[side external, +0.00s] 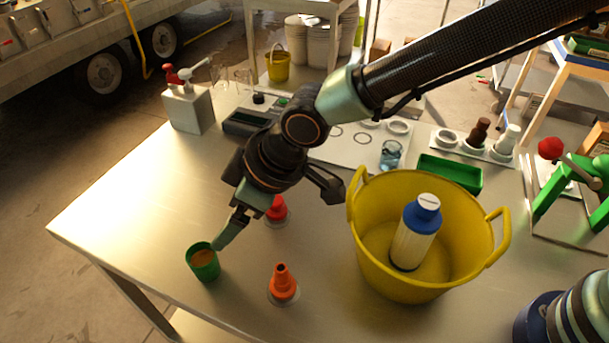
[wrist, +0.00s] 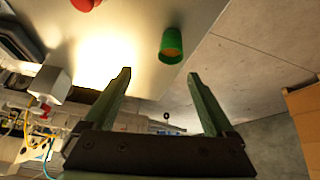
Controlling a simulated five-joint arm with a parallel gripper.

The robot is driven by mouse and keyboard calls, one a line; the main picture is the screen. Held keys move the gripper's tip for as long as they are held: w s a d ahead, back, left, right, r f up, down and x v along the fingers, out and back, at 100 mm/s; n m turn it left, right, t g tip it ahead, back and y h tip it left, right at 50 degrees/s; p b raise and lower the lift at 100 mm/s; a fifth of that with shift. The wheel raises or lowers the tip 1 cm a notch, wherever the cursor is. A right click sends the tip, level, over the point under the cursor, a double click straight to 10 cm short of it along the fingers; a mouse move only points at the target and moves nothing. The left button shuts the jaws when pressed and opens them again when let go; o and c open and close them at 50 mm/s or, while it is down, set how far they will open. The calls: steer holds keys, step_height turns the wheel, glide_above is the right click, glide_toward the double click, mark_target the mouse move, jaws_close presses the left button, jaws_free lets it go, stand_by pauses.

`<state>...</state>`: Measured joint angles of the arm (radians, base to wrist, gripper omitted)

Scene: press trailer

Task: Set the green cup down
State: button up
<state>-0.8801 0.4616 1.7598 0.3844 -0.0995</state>
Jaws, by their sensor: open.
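The green cup (side external: 204,264) stands upright on the metal table near its front left edge, with something orange-brown inside. In the wrist view the green cup (wrist: 171,45) shows beyond the fingertips, between them and clear of both. My gripper (side external: 228,232) is just above and to the right of the cup in the side view. In the wrist view my gripper (wrist: 158,75) has its two green fingers spread wide with nothing between them. The far finger is partly hidden in the side view.
An orange cone-shaped piece (side external: 283,284) and a red one (side external: 277,212) stand right of the cup. A yellow tub (side external: 373,267) holding a blue-capped bottle (side external: 416,232) stands further right. A white dispenser box (side external: 188,107) is at the back left. The table's left part is clear.

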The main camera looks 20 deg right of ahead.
steer(key=w+d+r+m+t+h, duration=0.1)
steer(key=w+d+r+m, duration=0.1)
steer(key=d+r, duration=0.35)
steer(key=w+d+r+m, duration=0.1)
steer(key=w+d+r, duration=0.1)
steer(key=d, duration=0.6)
steer(key=s+d+r+m+h, duration=0.1)
steer(key=s+d+m, duration=0.1)
steer(key=d, duration=0.7)
steer(key=s+d+r+m+h, duration=0.1)
steer(key=s+d+m, duration=0.2)
steer(key=d, duration=0.6)
steer(key=s+d+r+m+h, duration=0.1)
steer(key=s+d+m, duration=0.2)
steer(key=d, duration=0.7)
steer(key=shift+s+r+t+h, duration=0.3)
steer(key=shift+s+r+h, duration=0.1)
steer(key=shift+s, duration=0.6)
steer(key=shift+d, duration=0.1)
